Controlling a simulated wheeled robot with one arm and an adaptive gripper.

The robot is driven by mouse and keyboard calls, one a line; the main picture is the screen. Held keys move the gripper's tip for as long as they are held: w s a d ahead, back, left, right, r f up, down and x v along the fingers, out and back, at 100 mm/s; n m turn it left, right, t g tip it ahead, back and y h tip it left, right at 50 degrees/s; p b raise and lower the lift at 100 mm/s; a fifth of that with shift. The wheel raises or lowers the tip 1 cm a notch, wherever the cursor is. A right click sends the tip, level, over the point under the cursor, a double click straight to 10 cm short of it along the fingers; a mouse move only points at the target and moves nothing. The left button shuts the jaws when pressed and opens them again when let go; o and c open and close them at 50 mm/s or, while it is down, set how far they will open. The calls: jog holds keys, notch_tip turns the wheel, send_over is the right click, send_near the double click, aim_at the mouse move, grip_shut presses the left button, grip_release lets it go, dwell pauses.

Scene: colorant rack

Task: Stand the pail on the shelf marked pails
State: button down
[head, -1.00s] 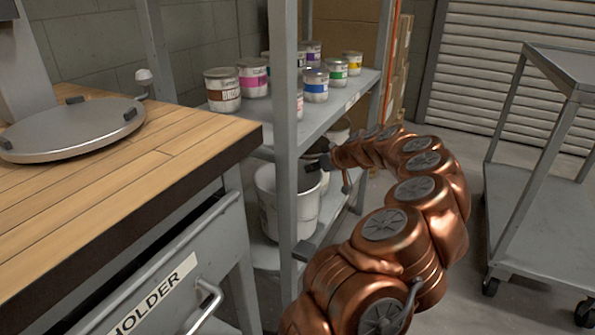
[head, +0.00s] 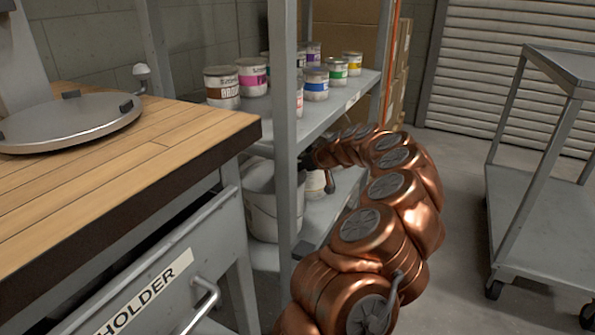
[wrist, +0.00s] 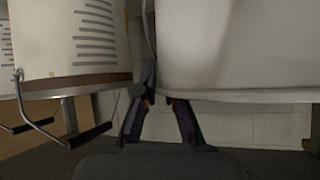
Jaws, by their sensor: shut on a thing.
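A large white pail (head: 262,215) stands within the lower level of the grey rack, partly hidden by the rack post. My gripper (head: 303,178) is inside that level, low behind the post, its fingers mostly hidden in the head view. In the wrist view my gripper (wrist: 158,103) has its dark fingers at the lower edge of a big white pail wall (wrist: 235,45). It is shut on the pail, but the exact contact is hard to see. No shelf marking for pails is readable.
A labelled white container (wrist: 75,35) is close at the left in the wrist view. Small colorant cans (head: 315,82) stand on the shelf above. The wooden-topped bench (head: 120,150) is at left, a grey cart (head: 535,215) at right. Floor between rack and cart is clear.

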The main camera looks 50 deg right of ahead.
jog(key=shift+f, duration=0.2)
jog(key=c, duration=1.3)
grip_release()
jog(key=shift+o, duration=0.2)
jog(key=shift+r, duration=0.15)
jog(key=shift+r, duration=0.2)
jog(key=p+v, duration=0.4)
jog(key=v, duration=0.8)
jog(key=shift+f, duration=0.15)
